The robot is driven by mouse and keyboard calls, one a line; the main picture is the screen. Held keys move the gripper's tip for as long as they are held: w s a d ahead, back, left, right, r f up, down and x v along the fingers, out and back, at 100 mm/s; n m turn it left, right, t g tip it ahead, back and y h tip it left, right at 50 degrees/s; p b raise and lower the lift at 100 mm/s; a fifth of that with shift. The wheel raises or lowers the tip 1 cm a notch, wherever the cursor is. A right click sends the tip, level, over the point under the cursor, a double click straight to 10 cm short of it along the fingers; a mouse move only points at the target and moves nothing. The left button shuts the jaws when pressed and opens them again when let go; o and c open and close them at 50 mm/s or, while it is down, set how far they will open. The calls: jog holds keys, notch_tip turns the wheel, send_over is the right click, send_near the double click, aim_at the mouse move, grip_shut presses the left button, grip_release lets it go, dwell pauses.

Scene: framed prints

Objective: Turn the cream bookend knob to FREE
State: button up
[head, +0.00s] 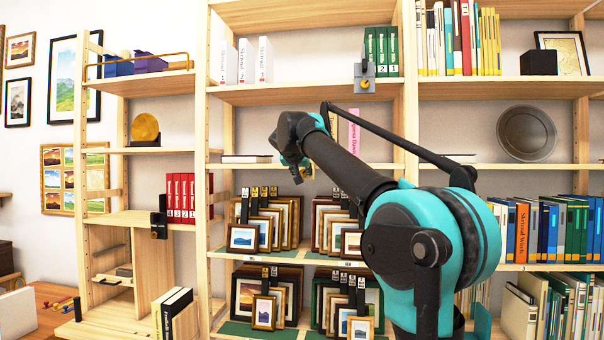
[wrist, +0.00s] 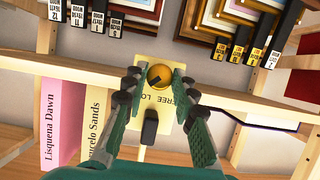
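The cream bookend (wrist: 146,152) shows in the wrist view as a pale plate with a round brass knob (wrist: 159,76) and a black upright piece below it. The lettering FREE and part of LO shows beside the knob, partly covered by a finger. The knob has a dark mark on its face. My gripper (wrist: 160,79) has its two teal fingers on either side of the knob, with a small gap seeming to show at each side. In the head view my gripper (head: 303,168) is in front of the middle shelf, and my arm hides most of the bookend.
A pink book (wrist: 61,122) and a cream book (wrist: 97,118) stand beside the bookend. Small framed prints (head: 243,238) crowd the shelf below. A grey bookend (head: 365,72) and a black bookend (head: 158,222) stand on other shelves. A shelf edge (wrist: 225,102) runs close to the fingers.

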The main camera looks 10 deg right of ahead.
grip_shut()
jog(key=n+h, duration=0.2)
jog(key=n, duration=0.1)
jog(key=shift+a+g, duration=0.2)
jog(key=shift+g, duration=0.1)
jog(key=n+h, duration=0.2)
jog(key=n, duration=0.1)
jog(key=shift+w+a+f, duration=0.1)
jog(key=shift+f, duration=0.05)
jog(key=n+h, duration=0.2)
jog(key=n, duration=0.1)
jog(key=shift+f+n, duration=0.1)
jog(key=shift+n, duration=0.3)
jog(key=shift+f+n+t+h, duration=0.15)
jog(key=shift+n+t+h, duration=0.6)
jog(key=shift+n, duration=1.05)
